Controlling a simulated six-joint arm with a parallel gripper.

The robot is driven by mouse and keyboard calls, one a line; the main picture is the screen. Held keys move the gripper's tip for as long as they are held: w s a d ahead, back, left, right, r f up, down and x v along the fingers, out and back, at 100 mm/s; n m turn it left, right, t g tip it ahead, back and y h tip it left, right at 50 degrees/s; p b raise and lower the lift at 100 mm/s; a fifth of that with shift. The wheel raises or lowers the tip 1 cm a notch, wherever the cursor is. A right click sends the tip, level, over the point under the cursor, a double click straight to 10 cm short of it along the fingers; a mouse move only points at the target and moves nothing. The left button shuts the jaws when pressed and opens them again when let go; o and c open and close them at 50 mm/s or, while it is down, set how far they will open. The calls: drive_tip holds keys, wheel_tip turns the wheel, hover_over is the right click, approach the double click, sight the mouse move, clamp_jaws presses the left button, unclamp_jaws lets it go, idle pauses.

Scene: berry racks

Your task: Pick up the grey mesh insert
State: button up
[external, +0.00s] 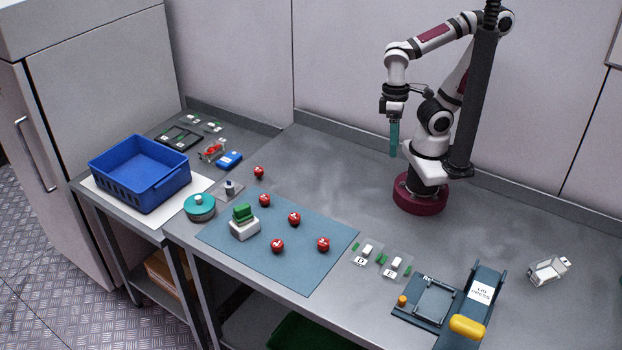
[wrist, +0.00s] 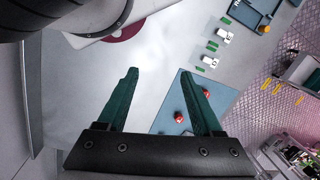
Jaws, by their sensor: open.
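I cannot pick out the grey mesh insert with certainty in either view. A small grey-and-white boxy item (external: 549,270) lies alone on the right of the bench in the external view; its surface is too small to read as mesh. My gripper (external: 394,152) hangs down above the back of the bench, well to the left of that item. In the wrist view my gripper (wrist: 160,72) has its two green fingers apart, with nothing between them but bare bench below.
A blue mat (external: 330,250) bears several red balls and a white block with green pieces (external: 244,228). Two pads with white parts (external: 366,250) lie beside the press (external: 440,300). A blue crate (external: 140,177) stands left. The bench middle is clear.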

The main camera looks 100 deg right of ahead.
drive_tip(key=w+d+f+n+h, duration=0.3)
drive_tip(key=w+d+n+h, duration=0.25)
drive_tip(key=w+n, duration=0.45)
drive_tip(key=w+d+f+n+h, duration=0.2)
drive_tip(key=w+d+n+h, duration=0.35)
drive_tip(key=w+n, duration=0.4)
drive_tip(key=n+t+h, duration=0.2)
drive_tip(key=n+t, duration=0.6)
drive_tip(key=n, duration=0.3)
approach(231, 186)
drive_tip(key=x, duration=0.9)
drive_tip(key=shift+w+d, duration=0.1)
drive_tip(key=shift+d, duration=0.05)
clamp_jaws()
